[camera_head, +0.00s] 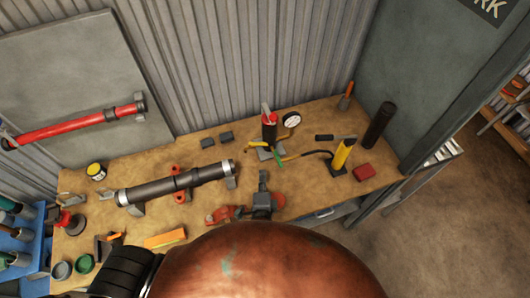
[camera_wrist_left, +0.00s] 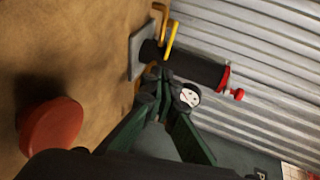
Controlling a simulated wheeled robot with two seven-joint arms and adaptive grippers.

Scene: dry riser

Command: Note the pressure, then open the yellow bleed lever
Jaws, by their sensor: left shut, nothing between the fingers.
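A riser assembly with a red top (camera_head: 269,118) stands on a grey base on the bench. A yellow bleed lever (camera_head: 254,145) sticks out on its left side, and it also shows in the left wrist view (camera_wrist_left: 171,40). A round white pressure gauge (camera_head: 291,120) sits on its right. The gauge also shows in the left wrist view (camera_wrist_left: 190,97), its reading too small to make out. My left gripper (camera_head: 263,174) is in front of the assembly, over the bench. Its fingers (camera_wrist_left: 160,78) are shut and empty, apart from the lever. My right gripper is not in view.
A red round object (camera_wrist_left: 50,128) lies close to my left gripper. A dark pipe (camera_head: 175,184) lies left on the bench (camera_head: 310,190). A yellow cylinder (camera_head: 343,155), a black cylinder (camera_head: 379,125) and a red box (camera_head: 364,172) stand right. A corrugated wall (camera_head: 235,60) is behind.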

